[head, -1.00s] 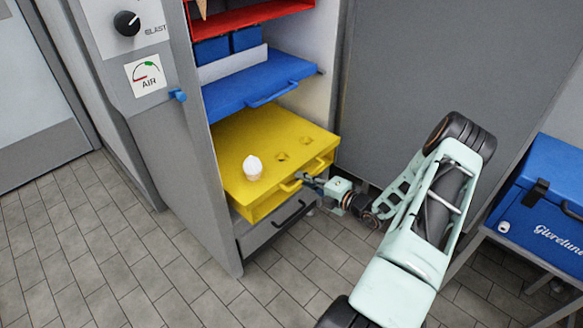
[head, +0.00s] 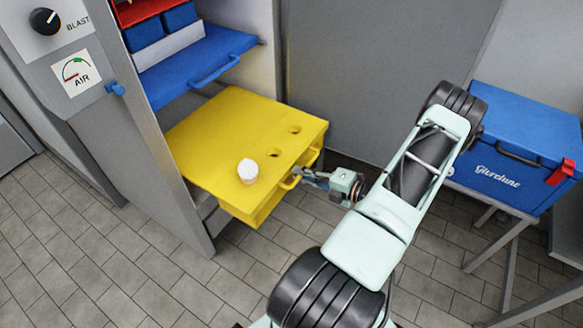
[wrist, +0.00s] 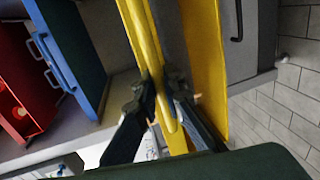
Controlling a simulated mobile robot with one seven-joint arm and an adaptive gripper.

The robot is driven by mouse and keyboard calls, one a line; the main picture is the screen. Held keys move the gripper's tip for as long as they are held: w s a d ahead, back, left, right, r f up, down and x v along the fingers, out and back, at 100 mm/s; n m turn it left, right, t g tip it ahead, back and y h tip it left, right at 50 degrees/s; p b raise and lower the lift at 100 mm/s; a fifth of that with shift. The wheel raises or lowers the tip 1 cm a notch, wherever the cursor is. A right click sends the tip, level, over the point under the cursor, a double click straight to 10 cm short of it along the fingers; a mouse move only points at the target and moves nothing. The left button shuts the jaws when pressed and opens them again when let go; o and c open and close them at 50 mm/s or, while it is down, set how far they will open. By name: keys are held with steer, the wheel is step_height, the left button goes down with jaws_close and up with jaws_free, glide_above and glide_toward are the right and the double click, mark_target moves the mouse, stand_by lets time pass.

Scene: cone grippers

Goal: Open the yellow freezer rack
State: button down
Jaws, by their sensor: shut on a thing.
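The yellow freezer rack (head: 225,125) sticks out of the freezer cabinet in the head view. Its top has round holes, and one white-topped cone (head: 247,171) stands in it near the front left. My gripper (head: 300,176) is at the rack's front and shut on its yellow handle (head: 290,182). In the wrist view the two fingers (wrist: 160,95) lie on either side of the yellow handle bar (wrist: 166,110). The exact finger contact is partly hidden.
A blue rack (head: 200,65) sits above the yellow one, with a red rack (head: 140,10) higher up. A grey drawer (wrist: 250,40) is below. A blue cooler box (head: 520,150) stands on a metal stand at the right. Tiled floor is clear in front.

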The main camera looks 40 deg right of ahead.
steer(key=shift+s+d, duration=0.25)
steer(key=shift+s, duration=0.45)
steer(key=c, duration=2)
jaws_free()
steer(key=shift+c, duration=0.2)
steer(key=v, duration=1.2)
